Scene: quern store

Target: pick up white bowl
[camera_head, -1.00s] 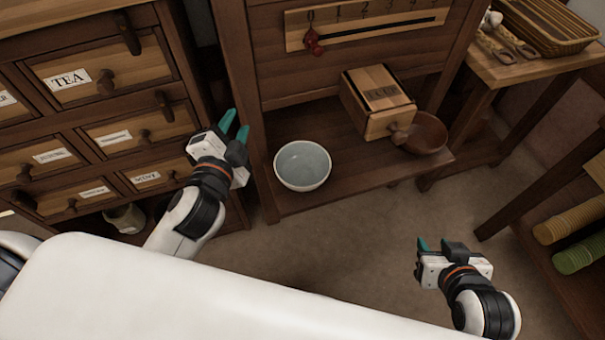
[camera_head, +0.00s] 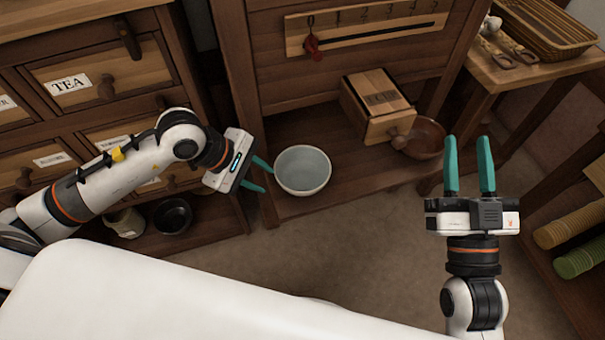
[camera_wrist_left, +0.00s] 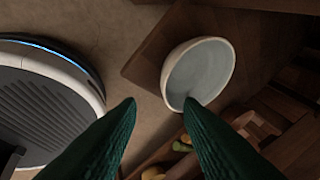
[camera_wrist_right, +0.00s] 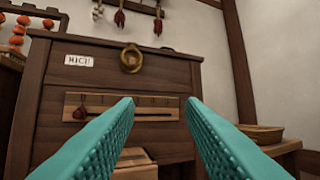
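The white bowl (camera_head: 302,171) stands upright and empty on a low wooden shelf, near its front left corner. It also shows in the left wrist view (camera_wrist_left: 199,73), beyond the fingertips. My left gripper (camera_head: 264,177) is open and empty just left of the bowl, its fingers pointing toward it. Its green fingers (camera_wrist_left: 160,104) are spread apart in the left wrist view, the right one overlapping the bowl's near rim in the picture. My right gripper (camera_head: 469,140) is open and empty, to the right of the shelf, fingers pointing away from me.
A side table (camera_head: 535,71) holds a basket (camera_head: 550,28).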

